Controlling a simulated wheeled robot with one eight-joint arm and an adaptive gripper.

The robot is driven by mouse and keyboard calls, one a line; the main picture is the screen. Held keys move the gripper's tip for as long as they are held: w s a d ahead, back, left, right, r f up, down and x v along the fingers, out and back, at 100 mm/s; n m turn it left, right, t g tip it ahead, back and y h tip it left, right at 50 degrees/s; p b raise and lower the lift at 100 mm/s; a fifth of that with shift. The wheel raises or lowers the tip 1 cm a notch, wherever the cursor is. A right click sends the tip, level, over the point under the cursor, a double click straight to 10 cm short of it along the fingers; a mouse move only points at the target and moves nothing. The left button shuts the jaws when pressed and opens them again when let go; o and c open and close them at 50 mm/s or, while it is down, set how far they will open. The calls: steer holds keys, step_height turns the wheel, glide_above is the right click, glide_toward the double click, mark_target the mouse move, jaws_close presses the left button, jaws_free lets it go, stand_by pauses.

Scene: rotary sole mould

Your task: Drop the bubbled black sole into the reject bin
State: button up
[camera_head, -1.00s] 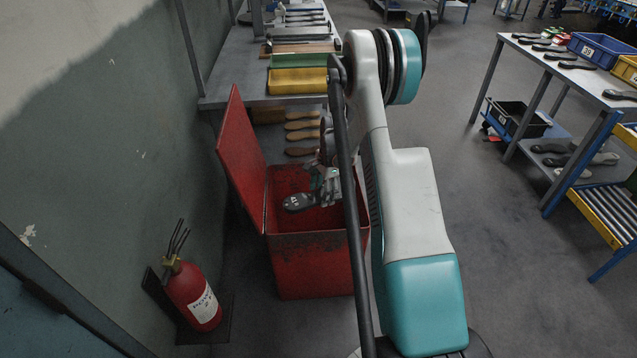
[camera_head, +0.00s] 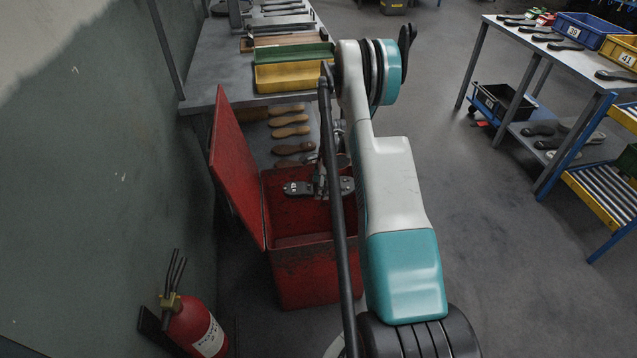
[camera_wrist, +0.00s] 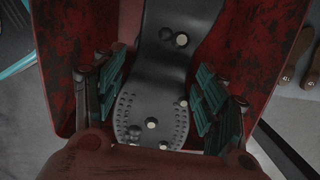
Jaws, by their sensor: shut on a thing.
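The black sole (camera_wrist: 172,70) shows in the wrist view, dark with a dotted tread and several pale round spots. It lies between the two teal-padded fingers of my gripper (camera_wrist: 160,98), which are shut on it. In the head view the sole (camera_head: 299,188) lies roughly level across the mouth of the open red reject bin (camera_head: 306,270). My gripper (camera_head: 322,182) is over the bin's opening, partly hidden behind a dark bar. In the wrist view the bin's scuffed red walls (camera_wrist: 68,45) surround the sole. Whether the sole is below the rim is hard to tell.
The bin's red lid (camera_head: 236,165) stands open on the left. A fire extinguisher (camera_head: 193,325) stands in front by the wall. A bench (camera_head: 215,60) with yellow and green trays is behind. A table (camera_head: 485,30) with soles and crates is at right, across open floor.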

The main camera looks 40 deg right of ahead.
step_height(320, 180, down, 5)
steer(key=shift+f+b, duration=0.1)
steer(key=shift+b, duration=0.85)
steer(key=o, duration=1.3)
steer(key=r, duration=0.4)
steer(key=d+r, duration=0.1)
steer(key=r, duration=0.3)
steer(key=s+r, duration=0.1)
steer(key=r, duration=0.3)
steer(key=shift+d, duration=0.2)
